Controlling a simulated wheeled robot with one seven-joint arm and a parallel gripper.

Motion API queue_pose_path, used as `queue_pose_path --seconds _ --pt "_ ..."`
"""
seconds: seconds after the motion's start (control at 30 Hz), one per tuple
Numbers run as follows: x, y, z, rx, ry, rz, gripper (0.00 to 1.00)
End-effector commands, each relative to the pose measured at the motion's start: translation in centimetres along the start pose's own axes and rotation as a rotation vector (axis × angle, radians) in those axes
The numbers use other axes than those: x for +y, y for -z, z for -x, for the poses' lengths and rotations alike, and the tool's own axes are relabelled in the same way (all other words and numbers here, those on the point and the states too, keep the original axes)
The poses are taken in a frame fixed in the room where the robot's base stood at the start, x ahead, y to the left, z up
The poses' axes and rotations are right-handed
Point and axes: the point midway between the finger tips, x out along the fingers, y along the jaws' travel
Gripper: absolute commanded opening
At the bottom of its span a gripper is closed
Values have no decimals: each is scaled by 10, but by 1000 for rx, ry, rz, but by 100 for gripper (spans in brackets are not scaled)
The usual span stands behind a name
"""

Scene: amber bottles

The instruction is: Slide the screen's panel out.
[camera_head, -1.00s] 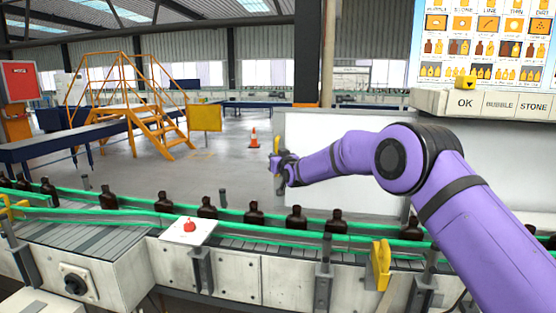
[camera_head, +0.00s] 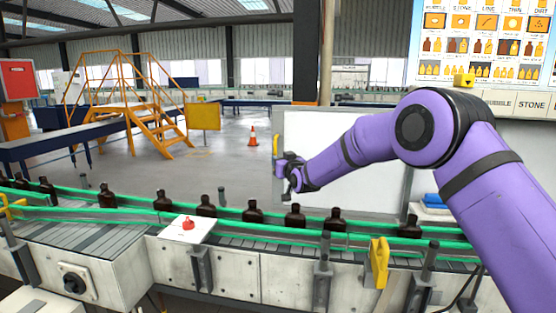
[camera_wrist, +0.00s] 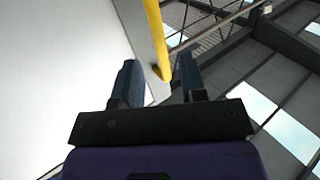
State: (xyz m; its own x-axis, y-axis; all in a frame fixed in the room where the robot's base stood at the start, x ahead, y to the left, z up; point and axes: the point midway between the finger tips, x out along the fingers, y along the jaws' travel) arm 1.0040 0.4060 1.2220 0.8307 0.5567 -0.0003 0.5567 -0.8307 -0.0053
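The screen's white panel (camera_head: 340,135) stands upright behind the conveyor. It also fills the left of the wrist view (camera_wrist: 55,70). A yellow upright handle (camera_head: 275,146) is at the panel's left edge. In the wrist view the handle (camera_wrist: 157,38) comes down from the top, and its lower end appears between my fingertips. My gripper (camera_head: 283,168) is just below the handle in the head view. Its two dark fingers (camera_wrist: 160,72) are apart, with no contact on the handle visible. The exact depth between fingers and handle cannot be told.
A conveyor with green rails (camera_head: 270,230) and several amber bottles (camera_head: 253,211) runs across the front. A red button (camera_head: 188,223) is on its near side. A display board (camera_head: 485,45) is at upper right. Open floor lies left of the panel.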

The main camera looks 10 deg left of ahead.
Motion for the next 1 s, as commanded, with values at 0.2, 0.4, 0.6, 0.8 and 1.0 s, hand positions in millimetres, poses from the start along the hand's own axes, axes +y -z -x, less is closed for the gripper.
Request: queue_pose_path --seconds 0.2,0.4,0.6,0.8,1.0 --pt "0 0 16 0 0 0 38" --pt "0 0 18 1 0 0 38" --pt "1 2 19 -1 -1 0 38" --pt "19 28 37 -45 -22 9 38" --pt "54 74 87 -156 -68 19 38"
